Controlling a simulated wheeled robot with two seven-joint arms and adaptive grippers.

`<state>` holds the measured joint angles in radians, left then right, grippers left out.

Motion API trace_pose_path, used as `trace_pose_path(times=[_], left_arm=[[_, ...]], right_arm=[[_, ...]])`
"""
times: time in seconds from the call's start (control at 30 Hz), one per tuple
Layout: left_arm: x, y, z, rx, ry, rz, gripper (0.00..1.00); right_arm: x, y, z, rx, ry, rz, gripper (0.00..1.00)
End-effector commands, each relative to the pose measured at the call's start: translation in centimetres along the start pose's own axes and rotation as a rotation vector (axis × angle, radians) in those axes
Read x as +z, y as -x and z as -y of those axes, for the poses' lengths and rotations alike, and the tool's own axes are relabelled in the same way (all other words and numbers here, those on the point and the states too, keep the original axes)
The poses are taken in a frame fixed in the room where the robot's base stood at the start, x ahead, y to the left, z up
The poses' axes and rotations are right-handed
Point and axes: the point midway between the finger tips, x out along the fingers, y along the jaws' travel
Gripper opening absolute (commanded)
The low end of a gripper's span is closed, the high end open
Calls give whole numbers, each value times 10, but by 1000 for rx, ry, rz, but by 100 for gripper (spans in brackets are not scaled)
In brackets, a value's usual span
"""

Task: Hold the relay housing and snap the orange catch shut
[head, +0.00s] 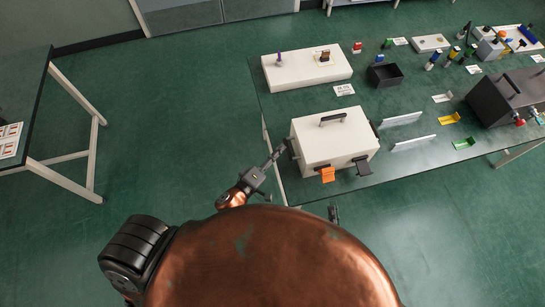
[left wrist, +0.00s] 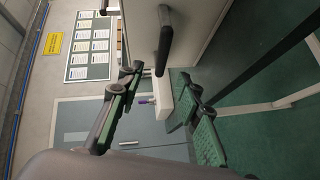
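The relay housing (head: 318,146), a white box with a black handle on its top, stands near the table's front left corner. The orange catch (head: 328,175) sticks out from the lower edge of its front face, apparently unfastened. My left gripper (head: 278,152) is at the housing's left side, close to a dark side handle. In the left wrist view its fingers (left wrist: 160,80) are spread, with nothing clearly between them; the side handle (left wrist: 164,40) and white housing wall (left wrist: 197,30) are close by. My right gripper (head: 334,213) barely shows beyond my copper-coloured body, below the housing's front; its fingers are unclear.
A dark catch (head: 363,168) sits right of the orange one. White strips (head: 413,142), coloured brackets (head: 449,118) and a dark case (head: 497,102) lie to the right. A white block (head: 300,73) and black bin (head: 384,75) stand behind. Floor before the table is clear.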

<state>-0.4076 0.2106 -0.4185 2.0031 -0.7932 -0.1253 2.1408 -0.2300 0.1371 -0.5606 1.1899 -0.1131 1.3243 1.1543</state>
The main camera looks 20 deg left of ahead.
Motion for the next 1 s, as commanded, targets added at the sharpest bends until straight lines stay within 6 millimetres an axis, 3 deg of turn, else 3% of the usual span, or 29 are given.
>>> trace_pose_path(times=[0.2, 0.4, 0.7, 1.0], left_arm=[[0, -34, 0, 1, -3, 1, 32], [0, -50, 0, -1, -2, 1, 32], [0, -52, 1, -1, -1, 0, 32], [0, -52, 1, -1, -1, 0, 12]], right_arm=[[0, 0, 0, 0, 0, 0, 29], [0, 0, 0, 0, 0, 0, 29], [0, 0, 0, 0, 0, 0, 29], [0, 0, 0, 0, 0, 0, 29]])
